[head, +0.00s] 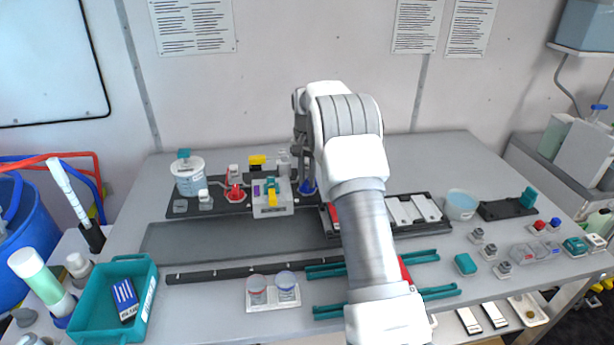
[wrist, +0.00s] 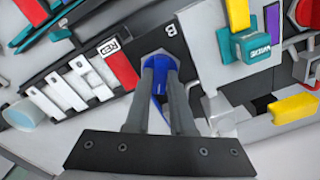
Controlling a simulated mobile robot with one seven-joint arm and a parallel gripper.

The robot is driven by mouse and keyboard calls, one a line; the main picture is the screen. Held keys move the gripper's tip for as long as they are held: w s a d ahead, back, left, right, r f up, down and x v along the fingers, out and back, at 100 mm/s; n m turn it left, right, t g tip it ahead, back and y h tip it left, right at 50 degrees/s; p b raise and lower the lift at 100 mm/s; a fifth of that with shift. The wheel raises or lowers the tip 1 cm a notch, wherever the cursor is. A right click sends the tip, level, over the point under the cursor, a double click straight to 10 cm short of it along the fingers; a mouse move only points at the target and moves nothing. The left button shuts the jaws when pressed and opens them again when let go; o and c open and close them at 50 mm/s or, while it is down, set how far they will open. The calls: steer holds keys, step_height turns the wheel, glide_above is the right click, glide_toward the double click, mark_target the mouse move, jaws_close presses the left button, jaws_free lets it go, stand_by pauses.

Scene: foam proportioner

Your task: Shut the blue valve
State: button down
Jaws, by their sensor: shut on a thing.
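The blue valve (head: 307,189) sits on the dark panel behind the table's middle, beside the grey block with a yellow lever. In the wrist view the blue valve (wrist: 158,88) shows between the two fingers, with its blue rim around their tips. My gripper (wrist: 160,68) points at the valve from above and is shut on it. In the head view my gripper (head: 303,172) is partly hidden behind my arm, and the valve's handle angle cannot be told.
A red valve (head: 235,193) and a grey block with a yellow lever (head: 266,202) stand left of the blue valve. White strips and a red plate (wrist: 118,66) lie close on its other side. A white tub (head: 189,176) stands further left.

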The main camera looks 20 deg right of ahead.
mark_target(307, 182)
steer(key=n, duration=0.5)
steer(key=shift+n+p, duration=0.3)
steer(key=shift+n, duration=0.4)
steer(key=c, duration=0.8)
jaws_free()
steer(key=shift+o, duration=0.2)
steer(key=shift+r, duration=0.1)
step_height(307, 182, up, 17)
steer(key=shift+r+p, duration=0.15)
steer(key=shift+p, duration=0.2)
